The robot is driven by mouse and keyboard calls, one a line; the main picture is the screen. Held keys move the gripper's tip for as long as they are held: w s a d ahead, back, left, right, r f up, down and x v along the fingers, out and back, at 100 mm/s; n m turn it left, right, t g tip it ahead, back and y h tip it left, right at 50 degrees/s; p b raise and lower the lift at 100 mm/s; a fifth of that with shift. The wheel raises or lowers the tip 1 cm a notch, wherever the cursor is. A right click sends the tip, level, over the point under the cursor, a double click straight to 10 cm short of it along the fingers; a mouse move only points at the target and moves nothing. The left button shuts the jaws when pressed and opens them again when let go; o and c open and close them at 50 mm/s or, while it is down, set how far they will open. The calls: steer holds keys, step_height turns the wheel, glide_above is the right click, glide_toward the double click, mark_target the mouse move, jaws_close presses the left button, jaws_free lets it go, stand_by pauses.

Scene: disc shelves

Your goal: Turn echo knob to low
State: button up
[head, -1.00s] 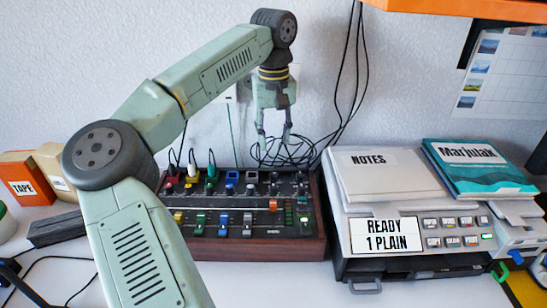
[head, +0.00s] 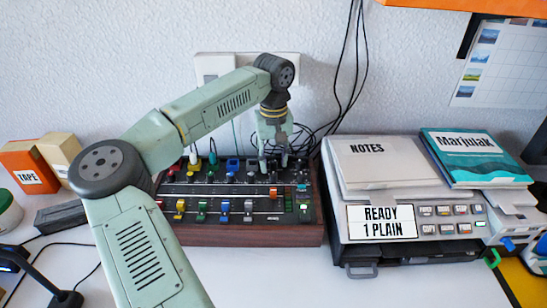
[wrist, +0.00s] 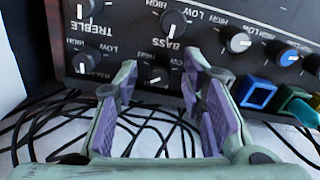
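The mixer (head: 250,232) is a dark panel with wooden sides, with several knobs along its back. My gripper (head: 273,164) points down over the mixer's back right part. In the wrist view, my gripper (wrist: 163,85) is open and empty, with purple pads apart. The treble knob (wrist: 90,8) and bass knob (wrist: 173,22) are black with white pointer lines. Another black knob (wrist: 158,74) sits just beyond the gap between the fingers. A further black knob (wrist: 85,65) is left of the fingers. I cannot read an echo label, so I cannot tell which knob is echo.
Black cables (wrist: 50,125) lie tangled behind the mixer. A white-capped knob (wrist: 238,42), a blue-capped knob (wrist: 288,56) and a blue square socket (wrist: 257,93) stand to the right in the wrist view. A printer (head: 425,228) stands right of the mixer.

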jaws_close()
stand_by(0.3)
steer(key=shift+n+b, duration=0.5)
steer(key=shift+n, duration=2)
jaws_free()
steer(key=shift+r, duration=0.1)
